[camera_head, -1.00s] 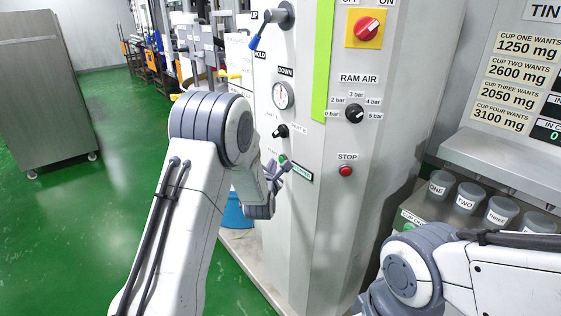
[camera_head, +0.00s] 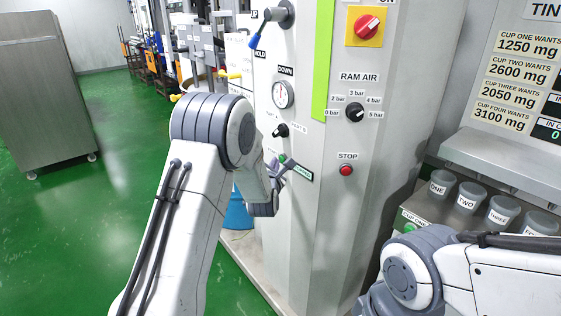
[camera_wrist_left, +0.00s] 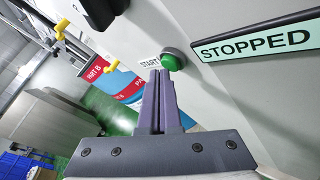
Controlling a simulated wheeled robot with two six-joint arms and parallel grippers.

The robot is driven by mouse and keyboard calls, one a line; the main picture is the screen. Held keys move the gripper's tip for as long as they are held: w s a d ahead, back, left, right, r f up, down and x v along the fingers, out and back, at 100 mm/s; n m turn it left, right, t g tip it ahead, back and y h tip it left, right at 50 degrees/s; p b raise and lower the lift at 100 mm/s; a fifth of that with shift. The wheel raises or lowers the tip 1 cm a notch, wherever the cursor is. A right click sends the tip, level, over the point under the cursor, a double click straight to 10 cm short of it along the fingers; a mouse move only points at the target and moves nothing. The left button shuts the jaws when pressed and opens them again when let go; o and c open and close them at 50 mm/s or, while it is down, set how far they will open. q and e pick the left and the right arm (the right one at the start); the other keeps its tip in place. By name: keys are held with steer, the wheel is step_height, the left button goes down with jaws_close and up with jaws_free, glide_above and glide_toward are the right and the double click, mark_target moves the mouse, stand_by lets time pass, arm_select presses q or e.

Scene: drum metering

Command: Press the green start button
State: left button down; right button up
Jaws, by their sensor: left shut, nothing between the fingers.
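The green start button (camera_wrist_left: 173,60) sits on the pale cabinet face beside a START label (camera_wrist_left: 150,63) in the left wrist view. It is small and partly crowded by my fingers in the head view (camera_head: 282,158). My left gripper (camera_wrist_left: 158,76) is shut and empty, its purple-grey fingertips just short of the button in the picture. I cannot tell whether they touch it. In the head view the left gripper (camera_head: 283,168) is at the cabinet front, partly hidden by my wrist. A STOPPED sign (camera_wrist_left: 255,44) is right of the button. My right gripper is out of view.
Grey cups (camera_head: 468,196) stand at the right. Open green floor (camera_head: 60,240) lies left.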

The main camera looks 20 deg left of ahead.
arm_select(q)
steer(key=shift+w+d, duration=0.25)
stand_by(0.3)
steer(key=shift+a, duration=0.1)
steer(key=shift+s+a+b, duration=0.4)
steer(key=shift+s+b, duration=0.2)
steer(key=shift+s, duration=0.1)
steer(key=shift+s+a+b, duration=0.5)
steer(key=shift+s+a, duration=0.25)
steer(key=shift+s, duration=0.25)
steer(key=shift+s+a+b, duration=0.45)
steer(key=shift+s+a, duration=0.3)
steer(key=shift+s, duration=0.25)
